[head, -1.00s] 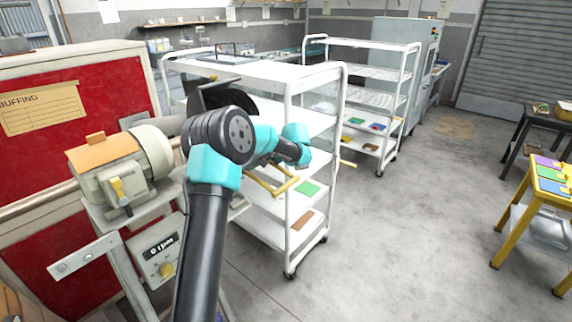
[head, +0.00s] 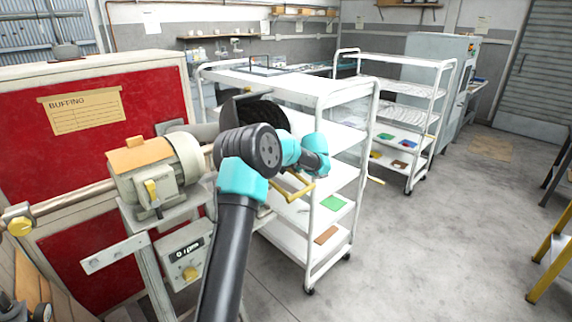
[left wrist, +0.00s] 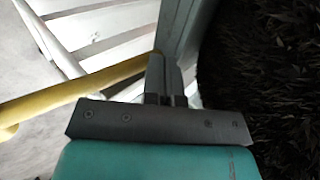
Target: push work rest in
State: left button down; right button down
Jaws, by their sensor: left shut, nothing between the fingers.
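The black buffing brush (head: 262,113) sits behind my arm's wrist joints in the head view. Its dark bristles fill the right side of the left wrist view (left wrist: 265,75). A yellow bar (head: 296,190), seemingly part of the work rest, stands beside my wrist; it also crosses the left of the left wrist view (left wrist: 75,90). My left gripper (left wrist: 164,72) is shut and empty, its fingertips close to the bar's end and left of the bristles. Contact with the bar is unclear. In the head view my arm hides the fingers. My right gripper is not in view.
The cream motor (head: 158,172) stands left of my arm, above a speed box (head: 185,253) reading 0 rpm. A white shelf trolley (head: 325,262) stands close behind the wrist. A red panel (head: 75,125) is at the left. Open floor lies to the right.

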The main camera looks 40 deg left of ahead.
pick_arm(q)
jog(key=d+f+v, duration=0.1)
jog(key=v, duration=1.1)
jog(key=shift+d+f, duration=0.2)
jog(key=shift+d, duration=0.05)
jog(key=c, duration=1.8)
grip_release()
jog(key=shift+s, duration=0.1)
